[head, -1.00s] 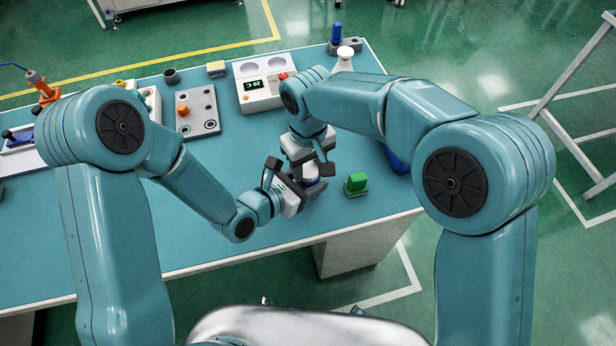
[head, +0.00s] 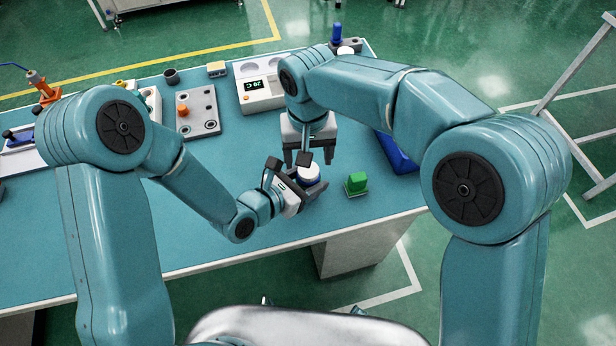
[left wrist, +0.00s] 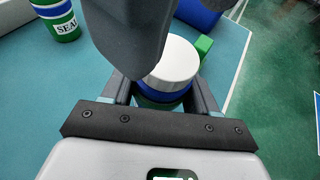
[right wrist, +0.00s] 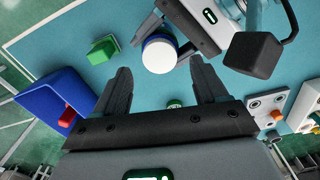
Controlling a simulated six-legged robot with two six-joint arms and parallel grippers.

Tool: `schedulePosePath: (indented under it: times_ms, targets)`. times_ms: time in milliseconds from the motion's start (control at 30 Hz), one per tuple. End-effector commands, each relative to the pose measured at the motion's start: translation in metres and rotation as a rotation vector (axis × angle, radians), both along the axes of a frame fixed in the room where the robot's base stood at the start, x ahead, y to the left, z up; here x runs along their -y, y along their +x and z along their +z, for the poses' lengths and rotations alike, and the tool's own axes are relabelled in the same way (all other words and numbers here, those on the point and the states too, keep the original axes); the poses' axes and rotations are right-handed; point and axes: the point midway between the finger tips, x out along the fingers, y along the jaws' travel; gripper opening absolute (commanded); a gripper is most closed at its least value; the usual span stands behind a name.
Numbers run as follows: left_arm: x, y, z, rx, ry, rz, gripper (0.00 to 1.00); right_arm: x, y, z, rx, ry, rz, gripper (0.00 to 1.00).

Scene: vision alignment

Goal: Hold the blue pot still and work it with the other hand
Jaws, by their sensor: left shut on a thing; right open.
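The blue pot (head: 308,182) stands on the table with a white lid (head: 309,172) on top. The lid shows clearly in the left wrist view (left wrist: 174,60), with the blue body (left wrist: 165,87) below it. My left gripper (head: 299,188) is shut on the pot, one finger on each side. My right gripper (head: 308,157) is open and empty, just behind and above the pot with its fingers pointing down. In the right wrist view the round lid (right wrist: 160,55) lies ahead of the open fingertips. Parts of the pot's side are hidden by the left gripper.
A green block (head: 356,183) sits right of the pot, and a blue bin (head: 396,153) lies behind it. A green, blue and white jar (left wrist: 56,18) stands nearby. A display device (head: 260,88) and button panel (head: 197,112) are further back. The table front is clear.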

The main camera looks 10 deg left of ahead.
Motion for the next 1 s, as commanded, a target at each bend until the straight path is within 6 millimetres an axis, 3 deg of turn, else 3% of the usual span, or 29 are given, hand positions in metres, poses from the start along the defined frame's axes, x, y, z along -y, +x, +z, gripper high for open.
schedulePosePath:
  times_ms: [300, 333, 367, 433, 800, 1000]
  targets:
    - [0.0, 0.0, 0.0, 0.001, -0.001, 0.0, 0.0, 0.0, 0.0, 0.007, 0.0, 0.0, 0.0, 0.72]
    - [0.0, 0.0, 0.0, 0.001, -0.001, 0.0, 0.0, 0.0, 0.0, 0.007, 0.0, 0.0, 0.0, 0.69]
    - [0.0, 0.0, 0.0, 0.001, -0.001, 0.0, 0.0, 0.0, 0.0, 0.008, 0.0, 0.0, 0.002, 0.59]
    - [0.0, 0.0, 0.0, 0.001, -0.001, 0.0, 0.0, 0.0, 0.0, 0.009, 0.001, 0.0, 0.026, 0.57]
    - [0.0, 0.0, 0.0, 0.001, 0.0, 0.001, 0.0, 0.0, 0.001, 0.039, 0.002, 0.003, 0.498, 0.57]
    - [0.0, 0.0, 0.0, 0.001, -0.001, 0.0, 0.0, 0.0, 0.0, 0.042, 0.0, 0.002, 0.548, 0.57]
